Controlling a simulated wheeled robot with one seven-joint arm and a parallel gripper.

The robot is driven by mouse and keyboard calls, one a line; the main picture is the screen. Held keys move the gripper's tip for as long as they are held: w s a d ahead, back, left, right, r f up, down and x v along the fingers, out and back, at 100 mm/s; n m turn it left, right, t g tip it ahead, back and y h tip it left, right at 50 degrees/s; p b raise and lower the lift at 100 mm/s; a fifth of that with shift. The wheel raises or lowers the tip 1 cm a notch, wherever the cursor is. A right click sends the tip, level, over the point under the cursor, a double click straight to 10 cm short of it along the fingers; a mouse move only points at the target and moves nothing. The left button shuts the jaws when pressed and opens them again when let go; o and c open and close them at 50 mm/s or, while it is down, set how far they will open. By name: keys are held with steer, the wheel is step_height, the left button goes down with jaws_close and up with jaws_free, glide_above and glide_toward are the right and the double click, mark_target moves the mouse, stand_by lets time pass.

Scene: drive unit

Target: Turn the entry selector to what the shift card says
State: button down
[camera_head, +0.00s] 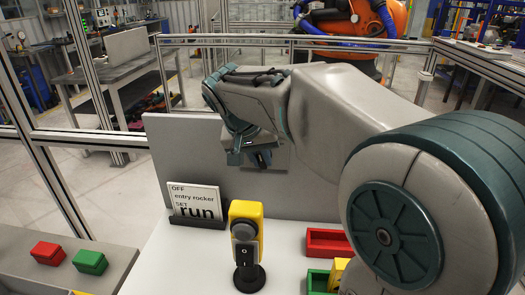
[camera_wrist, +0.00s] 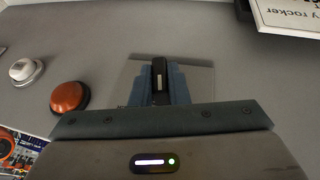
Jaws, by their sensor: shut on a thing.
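My gripper (camera_head: 250,154) is at the upright grey panel (camera_head: 310,190) in the head view. In the wrist view its blue fingers (camera_wrist: 160,88) are shut on a dark selector knob (camera_wrist: 159,70) with a pale mark, in front of a grey plate (camera_wrist: 203,78). The plate's lettering is mostly hidden by my gripper, so I cannot read the knob's setting. The shift card (camera_head: 195,198) stands in a black holder left of my gripper. It reads "OFF", "entry rocker", "SET" and a large "run". Its corner shows in the wrist view (camera_wrist: 295,14).
An orange button (camera_wrist: 69,97) and a white button (camera_wrist: 25,70) are on the panel. A yellow control box (camera_head: 243,212) on a black stand is in front. Red (camera_head: 325,243) and green (camera_head: 318,281) bins stand right. Red (camera_head: 47,253) and green (camera_head: 90,261) blocks lie left.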

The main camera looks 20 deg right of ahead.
steer(key=h, duration=0.1)
steer(key=g+h, duration=0.1)
steer(key=n+h, duration=0.1)
steer(key=h, duration=0.1)
steer(key=shift+w+a+p, duration=0.15)
steer(key=shift+a+p, duration=0.1)
steer(key=shift+p, duration=0.1)
steer(key=shift+a+f+n+g+h, duration=0.1)
steer(key=shift+n+g+h, duration=0.3)
steer(key=shift+h, duration=0.9)
steer(key=c, duration=1.4)
jaws_free()
steer(key=v, duration=1.3)
steer(key=shift+a, duration=0.4)
steer(key=shift+w, duration=0.1)
